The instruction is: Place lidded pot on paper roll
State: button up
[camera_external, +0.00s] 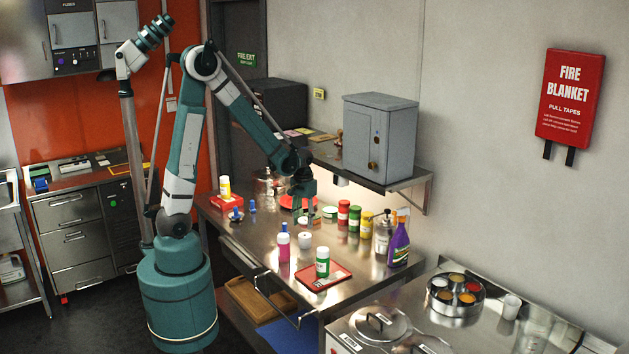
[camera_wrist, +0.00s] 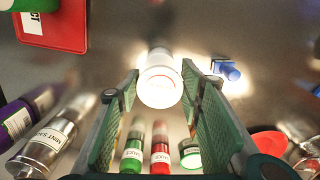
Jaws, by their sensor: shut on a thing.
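My gripper (camera_external: 303,204) points down over the steel counter. In the wrist view its two green fingers (camera_wrist: 160,90) stand on either side of a small pale round pot (camera_wrist: 160,84) with a thin reddish ring on top, and are shut on it. In the external view the held pot is small and hard to make out under the fingers. A short white paper roll (camera_external: 305,241) stands upright on the counter, a little below and in front of the gripper. In the wrist view the pot hides much of what lies beneath it.
A red tray (camera_external: 341,281) with a green-and-white jar (camera_external: 322,262) lies in front. A pink bottle (camera_external: 284,247) stands left of the roll. Several spice jars (camera_external: 355,219), a steel dispenser (camera_external: 383,235) and a purple bottle (camera_external: 398,245) stand right. A shelf (camera_external: 375,176) overhangs behind.

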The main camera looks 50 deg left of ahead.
aim_at(304, 220)
jog(key=shift+f, duration=2.1)
jog(key=shift+f, duration=0.15)
jog(key=o, duration=0.9)
jog(key=shift+r, duration=0.2)
jog(key=shift+r, duration=5.95)
jog(key=shift+r, duration=0.1)
